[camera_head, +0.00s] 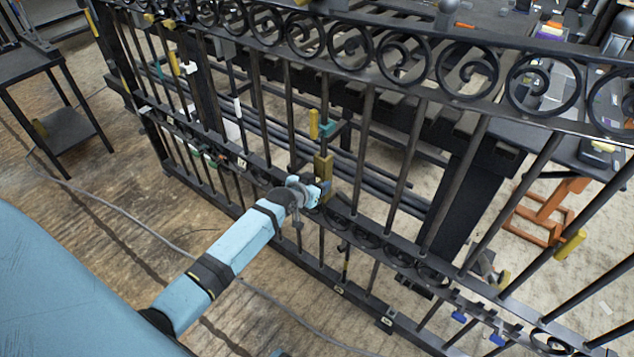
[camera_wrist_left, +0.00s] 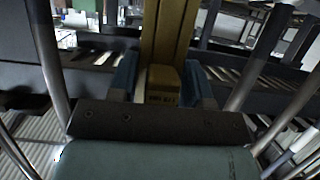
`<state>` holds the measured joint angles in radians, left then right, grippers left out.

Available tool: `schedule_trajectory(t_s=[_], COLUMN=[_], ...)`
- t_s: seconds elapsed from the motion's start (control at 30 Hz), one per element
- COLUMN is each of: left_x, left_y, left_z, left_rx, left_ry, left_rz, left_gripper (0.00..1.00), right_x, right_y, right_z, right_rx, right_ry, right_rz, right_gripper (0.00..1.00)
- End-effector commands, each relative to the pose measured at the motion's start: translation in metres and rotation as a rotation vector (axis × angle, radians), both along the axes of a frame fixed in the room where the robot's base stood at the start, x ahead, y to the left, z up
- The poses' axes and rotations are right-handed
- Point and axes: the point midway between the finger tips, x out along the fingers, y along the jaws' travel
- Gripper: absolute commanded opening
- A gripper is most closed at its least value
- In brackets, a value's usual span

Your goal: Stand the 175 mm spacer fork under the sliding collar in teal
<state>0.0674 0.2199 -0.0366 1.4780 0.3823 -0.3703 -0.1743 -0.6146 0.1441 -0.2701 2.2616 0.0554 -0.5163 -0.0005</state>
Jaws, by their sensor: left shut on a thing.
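My left gripper (camera_head: 316,194) is shut on a brass-coloured spacer fork (camera_head: 323,167), which stands upright against a vertical bar of the black gate. A small teal piece (camera_head: 340,129), which looks like the teal collar, is on the gate just above the fork's top. I cannot tell whether fork and collar touch. My right gripper is not in view.
A yellow piece (camera_head: 314,124) sits on the neighbouring bar. The gate's scroll rail (camera_head: 350,52) runs along the top, with closely spaced bars below. Other coloured pieces hang on bars, such as a yellow one (camera_head: 571,245) at right. A dark side table (camera_head: 42,62) stands at left.

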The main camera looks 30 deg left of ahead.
Motion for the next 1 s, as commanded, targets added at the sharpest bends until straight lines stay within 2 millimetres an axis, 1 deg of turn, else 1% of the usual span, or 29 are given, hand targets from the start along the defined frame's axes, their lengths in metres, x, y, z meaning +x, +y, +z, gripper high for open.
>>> schedule_trajectory(t_s=[0.03,0.23,0.73,0.77,0.8,0.87,0.9,1.0], left_x=[0.004,0.0046,0.0053,0.0052,0.005,0.0043,0.0038,0.003], left_y=[0.0008,0.0007,0.0004,0.0004,0.0003,0.0003,0.0002,0.0002], left_z=[0.0064,0.0071,0.0025,0.0023,0.002,0.0009,0.0003,-0.0008], left_rx=[0.001,0.001,0.002,0.002,0.001,0.001,0.001,0.001], left_ry=[-0.012,-0.014,-0.016,-0.015,-0.015,-0.013,-0.011,-0.009], left_rz=[0.001,0.001,0.001,0.001,0.0,0.0,0.0,0.001], left_gripper=[0.0,0.0,0.0,0.48,0.57,0.71,0.73,0.73], right_x=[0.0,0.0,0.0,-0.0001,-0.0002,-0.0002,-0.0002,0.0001], right_y=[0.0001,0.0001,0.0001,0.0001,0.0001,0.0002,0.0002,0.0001], right_z=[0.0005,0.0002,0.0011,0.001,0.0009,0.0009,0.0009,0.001], right_rx=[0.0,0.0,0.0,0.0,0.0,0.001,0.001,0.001], right_ry=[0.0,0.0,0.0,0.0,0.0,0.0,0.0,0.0], right_rz=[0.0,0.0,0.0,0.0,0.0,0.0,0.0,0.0], right_gripper=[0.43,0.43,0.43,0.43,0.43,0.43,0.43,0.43])
